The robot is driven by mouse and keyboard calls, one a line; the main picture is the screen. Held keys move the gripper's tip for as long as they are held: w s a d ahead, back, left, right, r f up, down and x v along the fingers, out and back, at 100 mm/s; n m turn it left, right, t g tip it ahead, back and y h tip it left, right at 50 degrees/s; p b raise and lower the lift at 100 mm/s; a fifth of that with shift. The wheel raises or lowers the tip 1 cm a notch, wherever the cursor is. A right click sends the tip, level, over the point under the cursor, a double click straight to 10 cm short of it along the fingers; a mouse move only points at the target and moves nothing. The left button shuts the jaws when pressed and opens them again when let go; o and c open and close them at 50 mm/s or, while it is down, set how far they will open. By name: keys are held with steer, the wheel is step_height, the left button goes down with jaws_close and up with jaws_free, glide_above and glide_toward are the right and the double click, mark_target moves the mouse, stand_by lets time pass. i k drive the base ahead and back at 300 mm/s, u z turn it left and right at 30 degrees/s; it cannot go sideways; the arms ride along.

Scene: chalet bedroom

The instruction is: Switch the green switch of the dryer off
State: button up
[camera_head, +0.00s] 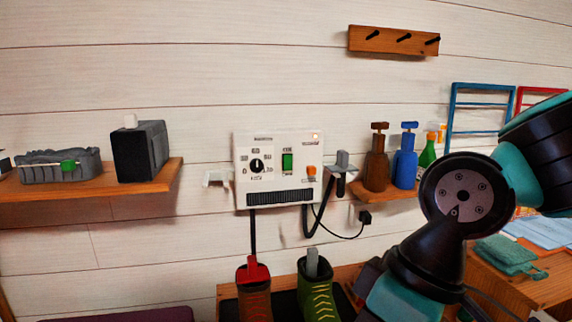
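The dryer (270,182) is a white box on the plank wall, in the middle of the head camera view. Its green switch (287,162) is a tall rocker near the middle of the front face; I cannot tell which way it is tilted. A small light glows orange at the top right of the face. A black dial (256,166) sits left of the green switch, and a smaller orange switch (311,171) sits to its right. My arm's black and teal links fill the right side. My gripper is not in view.
A left shelf (110,192) holds a dark box (140,151) and a grey item. A right shelf (383,193) holds brown (376,165) and blue (405,163) bottles. Hoses and a cable hang below the dryer. Brown (254,298) and green boots (319,294) stand underneath.

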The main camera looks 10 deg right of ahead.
mark_target(288, 160)
steer(key=u, duration=2.55)
steer(key=i, duration=0.5)
steer(key=z, duration=2.5)
steer(key=i, duration=0.5)
steer(key=z, duration=0.05)
